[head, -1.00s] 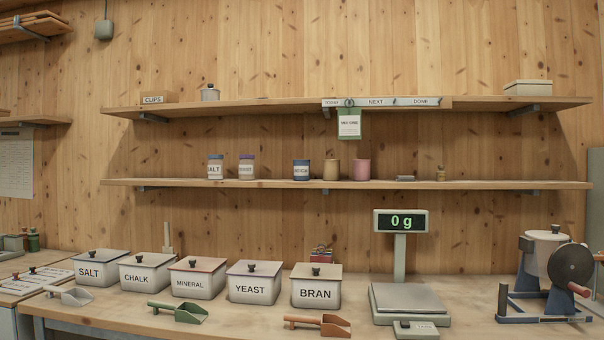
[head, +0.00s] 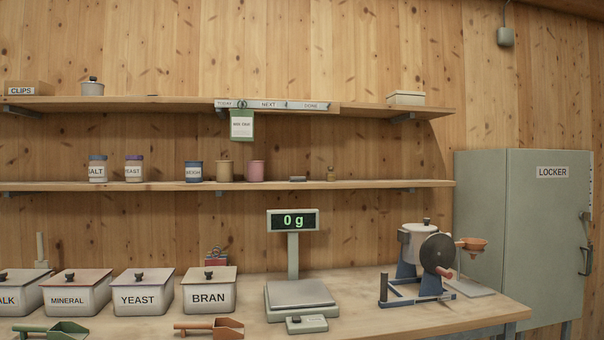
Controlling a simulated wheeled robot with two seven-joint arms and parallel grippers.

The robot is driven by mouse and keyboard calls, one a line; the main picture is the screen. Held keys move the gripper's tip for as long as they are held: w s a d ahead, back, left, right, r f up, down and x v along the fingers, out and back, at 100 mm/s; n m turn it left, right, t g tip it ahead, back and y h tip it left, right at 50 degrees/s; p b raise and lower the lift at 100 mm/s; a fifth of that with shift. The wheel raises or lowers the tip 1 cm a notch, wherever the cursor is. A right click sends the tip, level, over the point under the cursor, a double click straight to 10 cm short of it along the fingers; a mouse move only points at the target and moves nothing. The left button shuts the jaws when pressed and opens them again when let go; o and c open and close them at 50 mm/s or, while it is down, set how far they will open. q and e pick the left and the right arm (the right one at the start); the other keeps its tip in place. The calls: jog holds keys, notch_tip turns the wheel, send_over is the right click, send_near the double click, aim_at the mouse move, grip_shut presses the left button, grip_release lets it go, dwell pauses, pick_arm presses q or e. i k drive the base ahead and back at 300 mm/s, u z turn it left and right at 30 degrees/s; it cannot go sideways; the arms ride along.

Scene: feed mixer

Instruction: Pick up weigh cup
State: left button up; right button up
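The weigh cup appears to be the blue cup with a white label (head: 193,172) on the lower wall shelf (head: 110,186). The label is small but seems to read WEIGH. It stands upright beside a tan cup (head: 224,172) and a pink cup (head: 256,171), with labelled jars farther left. Neither of my grippers is in the head view.
On the bench (head: 350,322) are lidded bins such as the BRAN bin (head: 209,298), a green scoop (head: 66,329), an orange scoop (head: 210,327), a scale (head: 300,293) reading 0 g and a hand-cranked mixer (head: 417,250). A grey locker (head: 530,230) stands right.

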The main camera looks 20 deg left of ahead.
aim_at(194, 169)
jog(key=z, duration=0.7)
jog(key=i, duration=0.8)
jog(key=u, duration=2.25)
